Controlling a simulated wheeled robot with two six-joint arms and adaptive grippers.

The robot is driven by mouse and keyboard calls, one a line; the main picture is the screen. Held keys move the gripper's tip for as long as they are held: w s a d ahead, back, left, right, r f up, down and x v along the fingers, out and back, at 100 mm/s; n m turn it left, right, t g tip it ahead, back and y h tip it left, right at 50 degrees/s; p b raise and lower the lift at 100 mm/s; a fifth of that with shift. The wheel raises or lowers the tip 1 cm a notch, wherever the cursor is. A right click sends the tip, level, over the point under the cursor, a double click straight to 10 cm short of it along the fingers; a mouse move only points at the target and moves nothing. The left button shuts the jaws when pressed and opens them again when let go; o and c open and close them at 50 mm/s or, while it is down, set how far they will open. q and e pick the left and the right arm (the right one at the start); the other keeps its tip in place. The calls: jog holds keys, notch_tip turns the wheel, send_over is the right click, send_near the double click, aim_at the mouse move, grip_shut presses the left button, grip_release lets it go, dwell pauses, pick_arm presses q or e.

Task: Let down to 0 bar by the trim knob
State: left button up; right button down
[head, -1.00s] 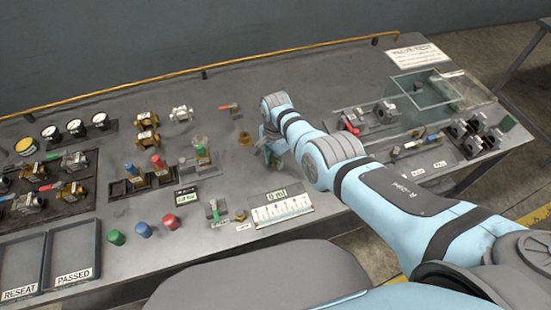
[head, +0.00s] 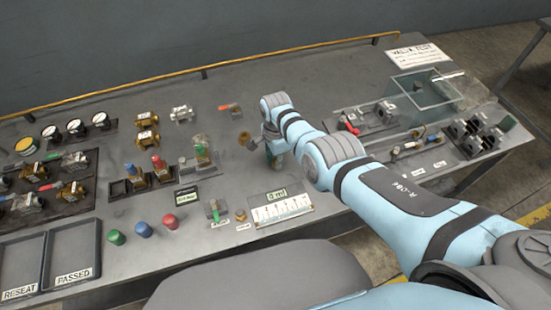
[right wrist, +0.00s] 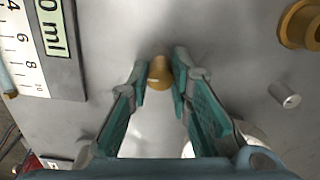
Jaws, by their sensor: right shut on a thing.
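My right gripper (head: 275,160) points down at the bench, right of a brass fitting (head: 244,138) and behind the white scale plate (head: 282,211). In the right wrist view its teal fingers (right wrist: 159,80) are shut on a small brass knob (right wrist: 159,72). The gripper hides this knob in the head view, and no label on it is readable, so I cannot tell if it is the trim knob. My left gripper is not in view.
An "0 ml" readout (right wrist: 54,27) sits beside the scale. Brass and steel valves, three round gauges (head: 75,127) and coloured caps (head: 143,230) stand at left. Two trays (head: 72,248) lie front left. A clear guard box (head: 430,90) and fittings stand at right.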

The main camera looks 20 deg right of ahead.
jog(key=c, duration=1.4)
grip_release()
jog(key=shift+c, duration=0.2)
jog(key=shift+w+r, duration=0.1)
jog(key=shift+r, duration=0.35)
notch_tip(320, 180, up, 11)
jog(key=shift+a, duration=0.1)
